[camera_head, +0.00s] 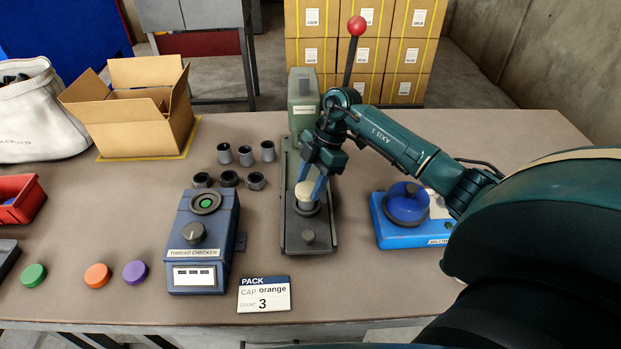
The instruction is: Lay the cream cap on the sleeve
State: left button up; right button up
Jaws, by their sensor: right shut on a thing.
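My right gripper (310,187) reaches in from the right and points down over the press base. It is shut on the cream cap (304,191), which shows pale between the blue fingertips. Just below the cap is a dark sleeve (306,208) on the grey press base (309,229). The cap is at the sleeve's top; I cannot tell whether they touch. The gripper fingers partly hide the sleeve. My left gripper is not in view.
A thread checker (203,238) stands left of the press, with several loose sleeves (246,155) behind it. A blue-topped device (406,205) is to the right. Green, orange (97,275) and purple caps lie front left. The press lever (352,55) rises behind.

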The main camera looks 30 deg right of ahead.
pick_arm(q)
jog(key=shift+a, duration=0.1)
pick_arm(e)
jog(key=o, duration=1.5)
jog(key=shift+r+p, duration=0.5)
notch_tip(320, 180, up, 4)
jog(key=p, duration=0.3)
jog(key=shift+f+p, duration=0.25)
jog(key=shift+p, duration=0.15)
jog(key=shift+r+p, duration=0.8)
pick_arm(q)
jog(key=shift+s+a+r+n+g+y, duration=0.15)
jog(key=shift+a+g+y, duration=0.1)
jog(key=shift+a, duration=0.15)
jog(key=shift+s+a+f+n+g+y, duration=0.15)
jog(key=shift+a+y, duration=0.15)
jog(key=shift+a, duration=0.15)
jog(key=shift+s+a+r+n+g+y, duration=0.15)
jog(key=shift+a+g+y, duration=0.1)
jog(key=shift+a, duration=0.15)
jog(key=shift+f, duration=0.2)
